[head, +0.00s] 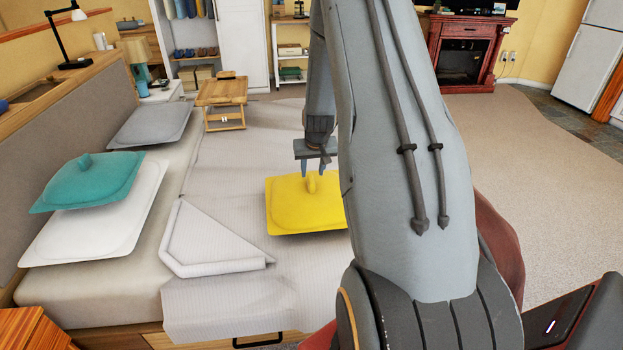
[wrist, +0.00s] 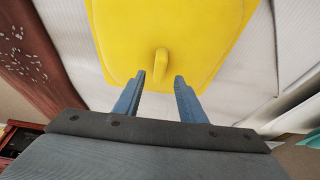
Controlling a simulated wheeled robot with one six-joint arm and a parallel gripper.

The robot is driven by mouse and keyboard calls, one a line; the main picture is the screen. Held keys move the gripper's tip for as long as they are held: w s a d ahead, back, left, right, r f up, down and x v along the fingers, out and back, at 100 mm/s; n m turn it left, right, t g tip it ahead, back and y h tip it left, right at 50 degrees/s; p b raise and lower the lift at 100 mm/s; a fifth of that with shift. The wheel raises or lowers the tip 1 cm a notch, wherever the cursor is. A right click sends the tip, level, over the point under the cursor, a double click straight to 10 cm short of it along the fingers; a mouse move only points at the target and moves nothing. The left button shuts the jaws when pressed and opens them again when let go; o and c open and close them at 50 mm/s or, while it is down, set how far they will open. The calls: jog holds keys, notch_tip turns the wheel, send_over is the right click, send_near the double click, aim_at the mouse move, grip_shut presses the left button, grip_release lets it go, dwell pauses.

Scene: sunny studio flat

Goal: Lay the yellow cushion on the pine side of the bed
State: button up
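The yellow cushion (head: 288,216) lies flat on the light bed cover (head: 225,185), toward the foot of the bed; my arm hides its right part. It fills the top of the wrist view (wrist: 190,25), with a small upright tab (wrist: 161,62) on top. My gripper (head: 314,172) is just above the cushion near the tab. In the wrist view its two fingers (wrist: 160,78) are apart with nothing held; the tab appears between and beyond the tips. The pine bedside unit (head: 32,331) is at the lower left, beside the near side of the bed.
A teal cushion (head: 75,185) lies on a white pillow (head: 115,220) on the near side. A grey pillow (head: 150,124) lies on the far side. A folded cover corner (head: 210,240) and a wooden tray table (head: 222,92) are on the bed. A white nightstand (head: 163,92) stands beyond.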

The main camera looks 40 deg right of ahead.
jog(key=s+a+r+n+y, duration=0.1)
jog(key=s+a+r, duration=0.25)
jog(key=a, duration=0.25)
jog(key=s+a+r+n+g, duration=0.1)
jog(key=s+a+r, duration=0.25)
jog(key=a, duration=0.35)
jog(key=s+a+r+n+y, duration=0.1)
jog(key=s+a+r, duration=0.25)
jog(key=a, duration=0.25)
jog(key=s+a+r+n+g, duration=0.1)
jog(key=s+a, duration=0.5)
jog(key=s, duration=0.2)
jog(key=s+a+r+n+g, duration=0.1)
jog(key=s+a, duration=0.5)
jog(key=s, duration=0.3)
jog(key=shift+g+b, duration=0.3)
jog(key=shift+b, duration=0.1)
jog(key=shift+w, duration=0.1)
